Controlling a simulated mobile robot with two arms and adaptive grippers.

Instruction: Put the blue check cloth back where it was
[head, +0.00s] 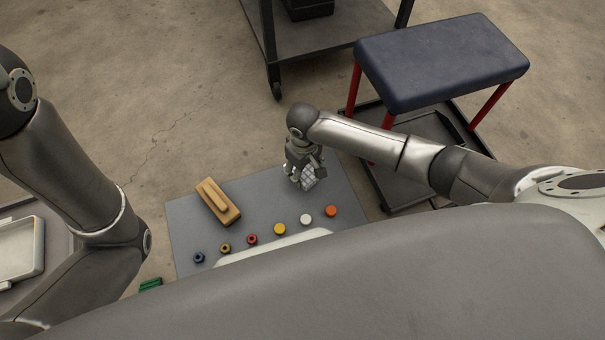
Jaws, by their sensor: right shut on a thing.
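The blue check cloth (309,178) shows as a small pale checked bundle at the far right part of a grey board (190,225). My right gripper (304,173) is shut on the cloth, low over the board. I cannot tell whether the cloth touches the board. The gripper hides part of the cloth. My left arm comes in from the left, and its gripper is out of view.
A wooden block with a handle (217,203) lies on the board's left. Several coloured round pieces, including an orange one (331,210), stand in a row nearer me. A padded stool (440,62) stands at right, a dark cart (330,30) behind. A white tray (18,248) lies at left.

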